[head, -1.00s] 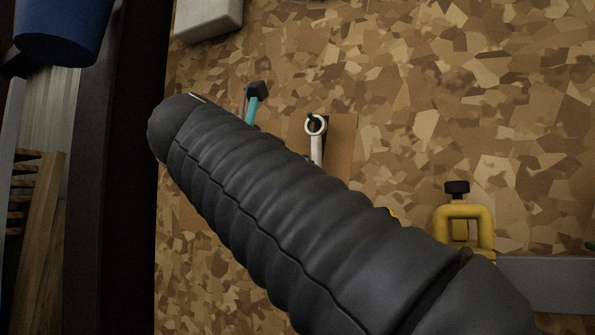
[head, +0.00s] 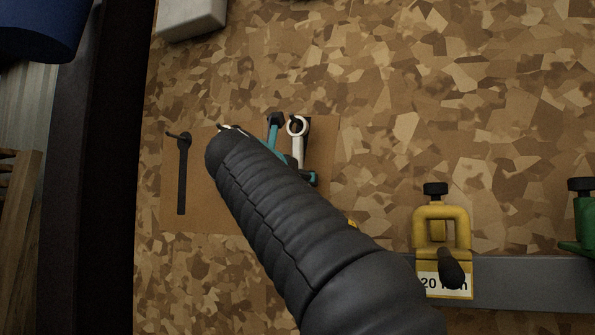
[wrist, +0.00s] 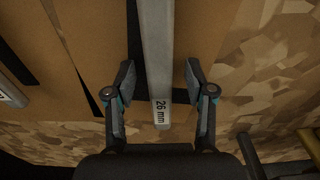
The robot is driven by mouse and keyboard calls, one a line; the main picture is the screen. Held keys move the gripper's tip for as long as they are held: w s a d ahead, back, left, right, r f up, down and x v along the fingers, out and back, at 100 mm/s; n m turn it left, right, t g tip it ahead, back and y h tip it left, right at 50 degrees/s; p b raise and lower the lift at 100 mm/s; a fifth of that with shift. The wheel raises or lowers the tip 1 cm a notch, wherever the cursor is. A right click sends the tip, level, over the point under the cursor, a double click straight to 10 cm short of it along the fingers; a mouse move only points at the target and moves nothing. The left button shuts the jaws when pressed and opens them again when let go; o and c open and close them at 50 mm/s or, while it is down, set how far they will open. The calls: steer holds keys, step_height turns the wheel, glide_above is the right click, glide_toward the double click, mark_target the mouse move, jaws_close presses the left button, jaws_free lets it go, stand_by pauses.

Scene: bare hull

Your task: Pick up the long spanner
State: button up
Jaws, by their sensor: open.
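A long pale grey spanner (head: 299,152) hangs against a brown board, its ring end at a small dark peg; my arm hides its lower part in the head view. In the wrist view a pale spanner handle (wrist: 155,60) marked "26 mm" runs down between my fingers. My gripper (wrist: 160,82) is open, one finger on each side of the handle, with a gap visible on both sides. In the head view my gripper (head: 291,150) shows as teal and black parts beside the spanner, mostly behind my arm.
A dark spanner-shaped strip (head: 182,180) with a peg is left on the brown board (head: 215,205). Another labelled handle (wrist: 10,93) is at the wrist view's left edge. A yellow clamp (head: 441,215) and a green one (head: 581,220) are right. A pale block (head: 190,18) is upper left.

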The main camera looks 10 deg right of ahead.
steer(key=shift+w+d, duration=0.15)
steer(key=shift+w, duration=0.05)
jaws_close()
steer(key=shift+r, duration=0.15)
steer(key=v, duration=1.8)
steer(key=shift+p, duration=0.3)
